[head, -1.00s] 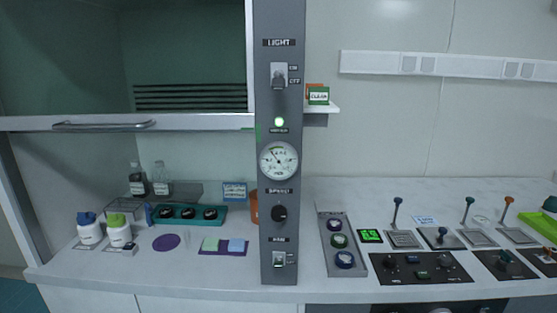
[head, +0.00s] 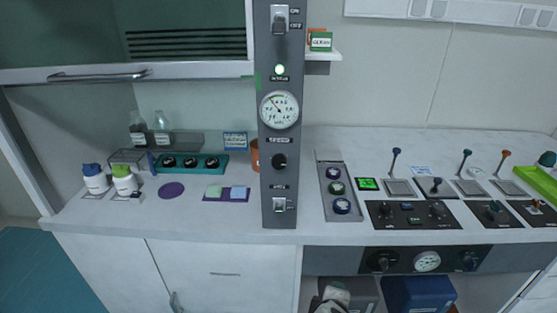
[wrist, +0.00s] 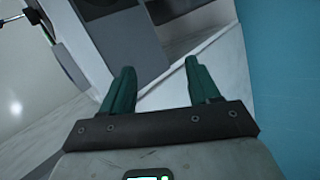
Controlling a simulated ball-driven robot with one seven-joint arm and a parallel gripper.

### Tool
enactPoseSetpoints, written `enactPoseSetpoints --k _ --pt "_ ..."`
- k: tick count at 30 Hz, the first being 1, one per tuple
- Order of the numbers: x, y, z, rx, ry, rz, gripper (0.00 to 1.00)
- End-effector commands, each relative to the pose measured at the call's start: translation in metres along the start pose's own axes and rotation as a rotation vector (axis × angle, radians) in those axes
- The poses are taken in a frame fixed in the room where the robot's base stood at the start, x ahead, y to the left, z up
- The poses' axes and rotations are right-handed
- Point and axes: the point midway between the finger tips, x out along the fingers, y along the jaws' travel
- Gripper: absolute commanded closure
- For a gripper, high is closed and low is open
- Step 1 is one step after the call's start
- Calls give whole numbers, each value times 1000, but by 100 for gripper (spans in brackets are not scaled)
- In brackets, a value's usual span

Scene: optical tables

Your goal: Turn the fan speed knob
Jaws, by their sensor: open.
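The fan speed knob (head: 279,161) is a round black knob on the grey control column (head: 280,216), under a label that seems to read SPEED. A round white dial gauge (head: 279,109) sits above it and a light-coloured rocker switch (head: 279,205) below it. My gripper (wrist: 155,80) shows in the wrist view with two green fingers apart and nothing between them. The knob is not seen in the wrist view. In the head view only a light grey and dark shape shows at the bottom edge, and I cannot tell what it is.
The fume hood sash (head: 75,73) is on the left. Bottles, a teal tray (head: 191,164) and coloured pads stand on the left worktop. Black knob panels (head: 412,215) and levers stand on the right. A blue bin (head: 418,294) is under the bench.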

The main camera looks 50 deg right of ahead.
Motion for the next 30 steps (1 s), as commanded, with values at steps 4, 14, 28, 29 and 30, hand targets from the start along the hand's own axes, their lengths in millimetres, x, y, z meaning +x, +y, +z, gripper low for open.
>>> enactPoseSetpoints --k 4,14,28,29,30 --pt "-21 62 -21 -230 -52 295 39" --pt "-108 149 -98 -846 -328 895 39" --pt "-155 167 -155 -1185 -560 1160 39" --pt "-154 171 -156 -1184 -560 1160 39" --pt "-152 177 -157 -1184 -561 1159 39"
